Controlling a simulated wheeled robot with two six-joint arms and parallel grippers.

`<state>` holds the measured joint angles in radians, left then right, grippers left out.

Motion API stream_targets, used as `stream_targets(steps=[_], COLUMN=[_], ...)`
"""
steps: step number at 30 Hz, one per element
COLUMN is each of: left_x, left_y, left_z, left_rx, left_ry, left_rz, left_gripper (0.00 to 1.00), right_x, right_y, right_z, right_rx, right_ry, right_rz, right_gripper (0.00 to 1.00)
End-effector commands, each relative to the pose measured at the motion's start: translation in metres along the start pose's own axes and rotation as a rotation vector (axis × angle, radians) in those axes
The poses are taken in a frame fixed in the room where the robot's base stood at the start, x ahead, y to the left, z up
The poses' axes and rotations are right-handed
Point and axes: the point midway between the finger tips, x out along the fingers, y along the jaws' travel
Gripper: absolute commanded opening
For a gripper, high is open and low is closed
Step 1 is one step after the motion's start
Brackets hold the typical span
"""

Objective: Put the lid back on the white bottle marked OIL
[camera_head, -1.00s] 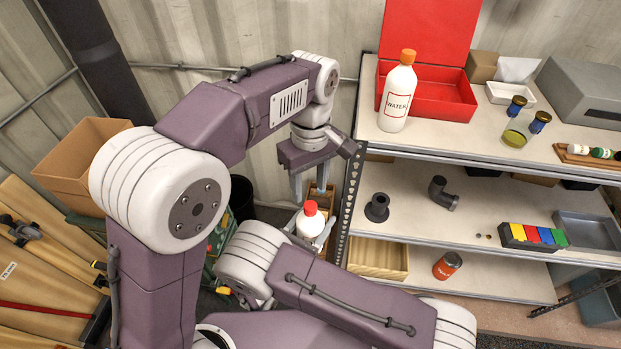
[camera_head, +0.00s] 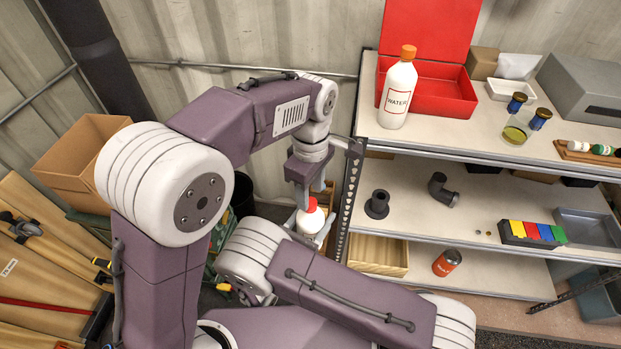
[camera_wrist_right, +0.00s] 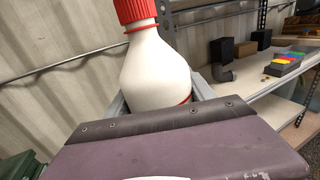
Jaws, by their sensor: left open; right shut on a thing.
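A white bottle (camera_head: 303,224) with a red lid (camera_head: 312,205) stands left of the shelf in the head view. No marking can be read on it. My right gripper (camera_head: 318,236) is shut on the bottle's body. In the right wrist view the white bottle (camera_wrist_right: 157,75) is upright between the fingers, and the red lid (camera_wrist_right: 135,12) sits on its neck, cut by the top edge. My left gripper (camera_head: 315,198) points down at the lid with its fingers open. I cannot tell whether they touch the lid. It partly hides the area behind.
The metal shelf (camera_head: 450,240) stands close on the right, its post (camera_head: 347,205) beside the grippers. A bottle marked WATER (camera_head: 397,92) with an orange cap and a red box (camera_head: 440,95) are on top. A cardboard box (camera_head: 80,160) is at left.

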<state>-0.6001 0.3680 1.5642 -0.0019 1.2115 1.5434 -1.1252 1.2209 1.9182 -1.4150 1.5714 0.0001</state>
Motion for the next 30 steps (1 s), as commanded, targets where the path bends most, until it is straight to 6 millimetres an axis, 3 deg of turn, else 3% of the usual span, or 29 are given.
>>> stream_targets(steps=[6,17,22,27,30], left_x=[0.026,0.030,0.030,0.030,0.030], left_y=[0.000,0.000,0.000,0.000,0.000], left_z=[0.000,0.000,0.000,0.000,0.000], left_rx=[0.000,0.000,0.000,0.008,0.111], left_ry=[0.000,0.000,0.000,0.000,0.000], left_rz=[-0.002,0.000,0.000,0.000,0.000], left_gripper=[0.45,0.45,0.00,0.00,0.00], right_x=[0.000,0.000,0.000,0.000,0.000], right_y=[0.000,0.000,0.000,0.000,0.000], right_z=[0.000,0.000,0.000,0.000,0.000], right_rx=[0.000,0.000,0.000,0.000,0.000], right_ry=[0.000,0.000,-0.001,-0.001,-0.001], right_rz=[0.000,0.000,0.000,0.000,0.000], right_gripper=[0.00,0.00,0.00,0.00,0.00])
